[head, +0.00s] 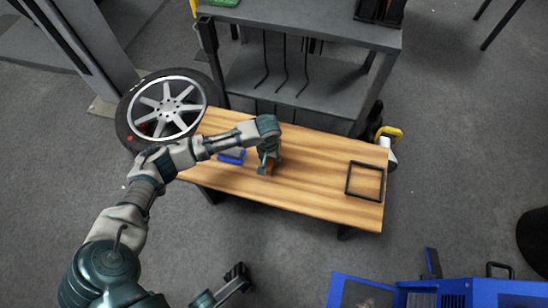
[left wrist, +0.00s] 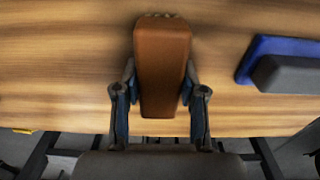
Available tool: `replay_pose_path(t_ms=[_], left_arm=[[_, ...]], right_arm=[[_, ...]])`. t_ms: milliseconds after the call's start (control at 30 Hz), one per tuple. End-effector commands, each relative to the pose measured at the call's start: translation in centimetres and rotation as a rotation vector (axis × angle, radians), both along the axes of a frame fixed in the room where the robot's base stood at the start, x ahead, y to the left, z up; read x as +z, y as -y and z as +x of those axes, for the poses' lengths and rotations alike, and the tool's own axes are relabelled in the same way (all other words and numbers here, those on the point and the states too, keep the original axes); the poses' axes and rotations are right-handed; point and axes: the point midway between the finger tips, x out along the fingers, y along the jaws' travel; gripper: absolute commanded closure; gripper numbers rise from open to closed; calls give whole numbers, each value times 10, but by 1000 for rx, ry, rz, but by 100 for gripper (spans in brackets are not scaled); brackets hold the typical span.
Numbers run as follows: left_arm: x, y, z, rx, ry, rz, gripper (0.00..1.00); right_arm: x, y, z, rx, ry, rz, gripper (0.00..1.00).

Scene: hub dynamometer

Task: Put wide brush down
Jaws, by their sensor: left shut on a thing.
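A brown block-shaped piece, which I take to be the wide brush (left wrist: 163,60), sits between the two fingers of my left gripper (left wrist: 160,98) in the left wrist view. A small ragged fringe shows at its far end. In the head view my left gripper (head: 266,168) points down over the middle of the wooden bench (head: 310,170), and a little brown of the brush (head: 274,160) shows beside the fingers. I cannot tell whether the brush touches the bench top. A dark end at the bottom of the head view looks like my right gripper (head: 237,276); its fingers are unclear.
A blue and grey block (head: 232,156) lies left of the gripper on the bench, and also shows in the left wrist view (left wrist: 285,65). A black square frame (head: 365,181) lies at the right end. A wheel (head: 167,108) stands by the bench's left end. A grey shelf (head: 300,75) is behind.

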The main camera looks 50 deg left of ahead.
Motion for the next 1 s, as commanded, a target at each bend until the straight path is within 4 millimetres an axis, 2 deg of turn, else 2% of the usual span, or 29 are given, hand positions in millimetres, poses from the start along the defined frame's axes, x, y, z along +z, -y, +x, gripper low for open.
replay_pose_path(t_ms=[167,200,300,600,667,800,1000], left_arm=[[1,1,0,0,1,2,97],[1,1,0,0,1,2,54],[1,1,0,0,1,3,34],[1,0,0,-1,1,1,34],[8,0,1,0,4,0,34],[36,1,2,-1,12,-1,34],[86,1,1,0,16,1,34]], right_arm=[[1,1,0,0,1,2,60],[1,1,0,1,-1,1,60],[-1,0,3,1,-6,-1,60],[-2,0,3,1,-6,-1,60],[5,0,2,0,6,0,60],[4,3,-9,-2,-42,1,60],[20,6,-32,-1,-45,9,60]])
